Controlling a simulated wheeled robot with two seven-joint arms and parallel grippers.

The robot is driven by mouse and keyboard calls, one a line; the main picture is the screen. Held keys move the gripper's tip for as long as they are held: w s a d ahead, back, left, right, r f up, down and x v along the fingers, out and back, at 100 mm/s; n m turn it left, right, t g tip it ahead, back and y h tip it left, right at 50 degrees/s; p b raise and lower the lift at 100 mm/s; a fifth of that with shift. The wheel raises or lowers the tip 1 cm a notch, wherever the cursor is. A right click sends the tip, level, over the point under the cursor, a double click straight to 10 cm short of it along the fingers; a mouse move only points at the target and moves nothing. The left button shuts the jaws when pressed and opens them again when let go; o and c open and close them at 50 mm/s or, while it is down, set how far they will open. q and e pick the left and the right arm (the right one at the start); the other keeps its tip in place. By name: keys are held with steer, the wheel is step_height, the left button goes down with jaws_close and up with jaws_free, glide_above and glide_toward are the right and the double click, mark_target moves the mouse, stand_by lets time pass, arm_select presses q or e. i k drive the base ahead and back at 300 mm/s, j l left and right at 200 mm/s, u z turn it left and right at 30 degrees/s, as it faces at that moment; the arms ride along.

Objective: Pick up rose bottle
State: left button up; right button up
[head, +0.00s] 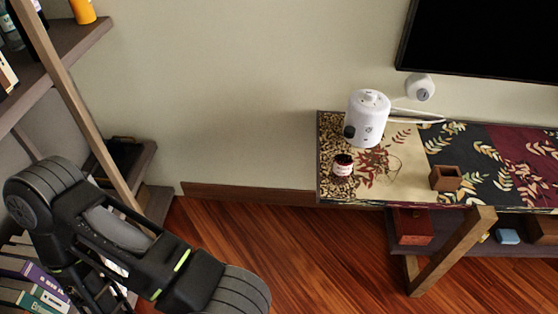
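No bottle can be clearly told as the rose bottle. An orange bottle (83,11) stands on the upper board of the left bookshelf, cut by the top edge. Darker bottles (12,34) stand at the far upper left, partly cut off. My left arm crosses the lower left, but its gripper is out of view. My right gripper is not in view.
A white appliance (367,118) stands behind the jar, its cord running to a wall socket (420,88). A brown wooden box (446,178) sits to the right. A dark screen (485,40) hangs above. The wooden floor (300,240) before the table is clear.

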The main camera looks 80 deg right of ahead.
mark_target(344, 156)
steer(key=k+z, duration=0.15)
steer(key=k, duration=0.15)
steer(key=z, duration=1.85)
